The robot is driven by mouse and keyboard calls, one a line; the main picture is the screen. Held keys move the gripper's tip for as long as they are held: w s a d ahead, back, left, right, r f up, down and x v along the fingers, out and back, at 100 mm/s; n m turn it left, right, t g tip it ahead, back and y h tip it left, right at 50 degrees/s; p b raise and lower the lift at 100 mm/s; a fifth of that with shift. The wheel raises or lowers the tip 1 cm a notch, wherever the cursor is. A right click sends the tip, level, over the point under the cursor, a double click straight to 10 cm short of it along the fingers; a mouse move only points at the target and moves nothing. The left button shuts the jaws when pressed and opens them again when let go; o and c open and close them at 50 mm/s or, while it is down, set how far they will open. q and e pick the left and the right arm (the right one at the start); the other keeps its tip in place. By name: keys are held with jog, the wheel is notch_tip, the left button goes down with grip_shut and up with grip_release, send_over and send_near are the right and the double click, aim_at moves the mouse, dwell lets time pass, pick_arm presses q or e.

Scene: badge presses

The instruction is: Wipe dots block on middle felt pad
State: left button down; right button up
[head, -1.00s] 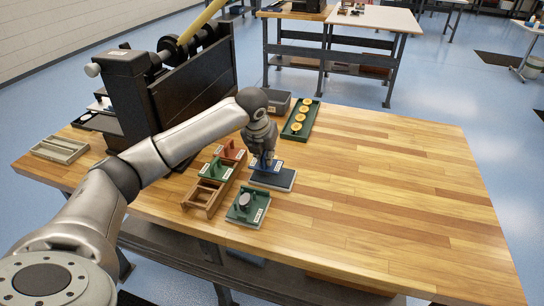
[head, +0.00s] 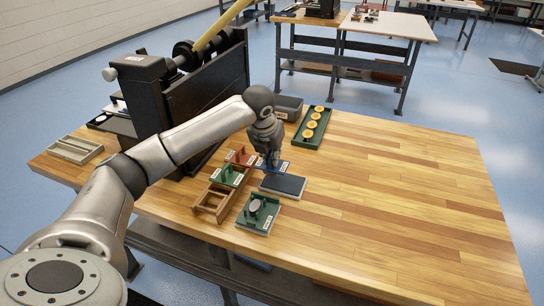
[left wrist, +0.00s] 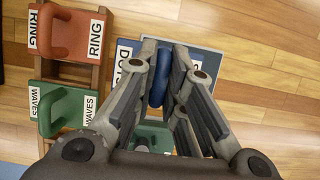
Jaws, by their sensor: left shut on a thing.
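My left gripper (head: 271,162) is shut on the upright handle of the blue dots block (head: 262,168). In the left wrist view the gripper (left wrist: 167,92) pinches the blue handle, and the block (left wrist: 124,66) shows a white DOTS label. The dark grey felt pad (head: 284,187) lies on the bench, with much of its front bare. The block is over the pad's back left edge and sticks out to the left. I cannot tell whether its underside touches the pad. In the left wrist view the pad (left wrist: 204,62) is partly hidden by the fingers. My right gripper is not in view.
A wooden rack (head: 208,207) left of the pad holds the red RING block (head: 240,157) and green WAVES block (head: 228,176). A green plate with a grey round piece (head: 257,214) stands in front. A green tray (head: 313,127) is behind. The bench's right side is clear.

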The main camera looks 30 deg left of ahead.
pick_arm(q)
jog(key=shift+r+p, duration=1.2)
jog(key=shift+r, duration=1.3)
